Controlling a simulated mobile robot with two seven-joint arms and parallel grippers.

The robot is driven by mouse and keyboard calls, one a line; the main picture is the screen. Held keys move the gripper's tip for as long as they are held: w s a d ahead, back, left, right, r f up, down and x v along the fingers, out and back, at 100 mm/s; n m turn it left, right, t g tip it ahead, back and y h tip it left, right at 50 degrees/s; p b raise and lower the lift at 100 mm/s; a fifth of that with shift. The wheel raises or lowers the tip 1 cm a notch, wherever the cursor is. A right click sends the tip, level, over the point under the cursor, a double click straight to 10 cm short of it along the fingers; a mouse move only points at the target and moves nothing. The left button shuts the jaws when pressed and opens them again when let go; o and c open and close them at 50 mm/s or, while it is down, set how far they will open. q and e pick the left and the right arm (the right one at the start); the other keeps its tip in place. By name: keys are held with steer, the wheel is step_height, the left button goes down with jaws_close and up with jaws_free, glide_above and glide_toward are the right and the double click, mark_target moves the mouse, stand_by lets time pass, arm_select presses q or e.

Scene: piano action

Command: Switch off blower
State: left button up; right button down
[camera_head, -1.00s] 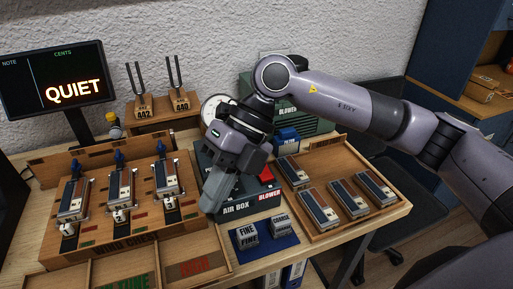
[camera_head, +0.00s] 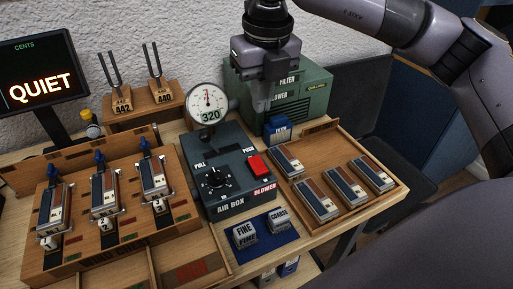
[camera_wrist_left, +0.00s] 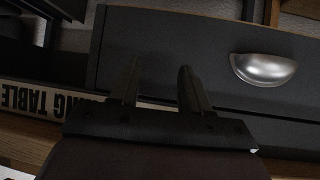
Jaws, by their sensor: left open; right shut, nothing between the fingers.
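The green blower box (camera_head: 303,92) stands at the back right in the head view, with labels on its front. The dark air box (camera_head: 215,170) stands in front of it, with a red switch (camera_head: 259,167) by the BLOWER label, a black knob (camera_head: 214,178) and a round gauge (camera_head: 207,103) reading 320. My right gripper (camera_head: 262,108) points down in front of the blower box, shut and empty, hiding part of its front. It is apart from the red switch. My left gripper (camera_wrist_left: 157,85) is open and empty in the left wrist view, before a dark drawer; it is outside the head view.
The wind chest (camera_head: 110,225) with several reed blocks stands at left. A wooden tray (camera_head: 394,196) with several blocks is at right. A blue mat (camera_head: 263,241) holds FINE and COARSE blocks. Tuning forks (camera_head: 110,84) and a QUIET screen (camera_head: 40,85) are behind.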

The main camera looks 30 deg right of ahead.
mark_target(256, 159)
steer(key=f, duration=0.4)
steer(key=w+f+p, duration=0.1)
steer(key=f, duration=0.4)
steer(key=f+p, duration=0.1)
steer(key=f, duration=0.4)
steer(key=shift+w, duration=0.35)
